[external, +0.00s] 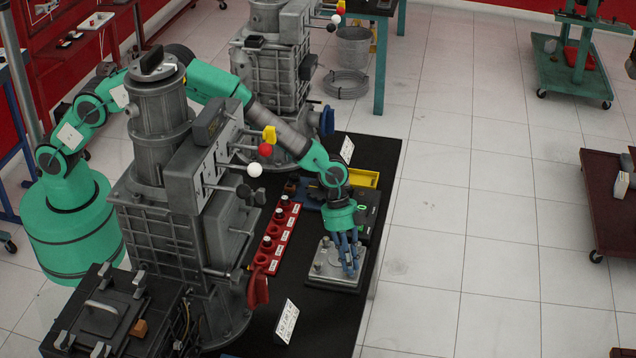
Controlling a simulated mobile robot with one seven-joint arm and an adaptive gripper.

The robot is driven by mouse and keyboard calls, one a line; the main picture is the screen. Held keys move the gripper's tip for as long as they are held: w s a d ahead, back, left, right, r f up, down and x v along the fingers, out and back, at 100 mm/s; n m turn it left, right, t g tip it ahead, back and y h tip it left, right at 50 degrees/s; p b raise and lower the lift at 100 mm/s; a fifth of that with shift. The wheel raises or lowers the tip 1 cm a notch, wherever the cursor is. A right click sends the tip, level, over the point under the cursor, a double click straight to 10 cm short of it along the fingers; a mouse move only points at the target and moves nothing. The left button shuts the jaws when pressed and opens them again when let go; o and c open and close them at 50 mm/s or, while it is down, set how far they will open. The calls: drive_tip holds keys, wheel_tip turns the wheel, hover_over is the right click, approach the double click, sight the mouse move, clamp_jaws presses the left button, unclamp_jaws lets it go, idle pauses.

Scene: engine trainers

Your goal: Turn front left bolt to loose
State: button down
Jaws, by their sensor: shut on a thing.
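A grey metal plate (330,272) with several bolts on it lies on the black bench top. One bolt (318,267) shows near the plate's left corner. My gripper (350,268) has blue fingers and points down over the plate's right part. Its fingers are closed around what looks like a bolt there. The fingers hide most of that bolt, so I cannot tell how far it is turned.
A red rack (274,249) with several round pieces stands left of the plate. A yellow tray (364,178) lies behind. A white label stand (286,321) is in front. A grey engine trainer (160,205) with levers rises at left. Open floor lies right of the bench.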

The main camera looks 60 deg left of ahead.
drive_tip(key=n+p, duration=0.1)
drive_tip(key=n+t+p, duration=0.1)
drive_tip(key=n, duration=0.1)
drive_tip(key=n+t, duration=0.1)
drive_tip(key=shift+s+r+n+p, duration=0.1)
drive_tip(key=shift+r+n+p, duration=0.2)
drive_tip(key=shift+p, duration=0.1)
drive_tip(key=n+t+p, duration=0.1)
drive_tip(key=n+p, duration=0.2)
drive_tip(key=shift+d+f+y, duration=0.1)
drive_tip(key=shift+y, duration=0.2)
drive_tip(key=shift+f+n, duration=0.1)
drive_tip(key=shift+n, duration=0.2)
drive_tip(key=c, duration=1.7)
unclamp_jaws()
drive_tip(key=shift+s, duration=0.1)
drive_tip(key=shift+f, duration=0.1)
drive_tip(key=shift+v, duration=6)
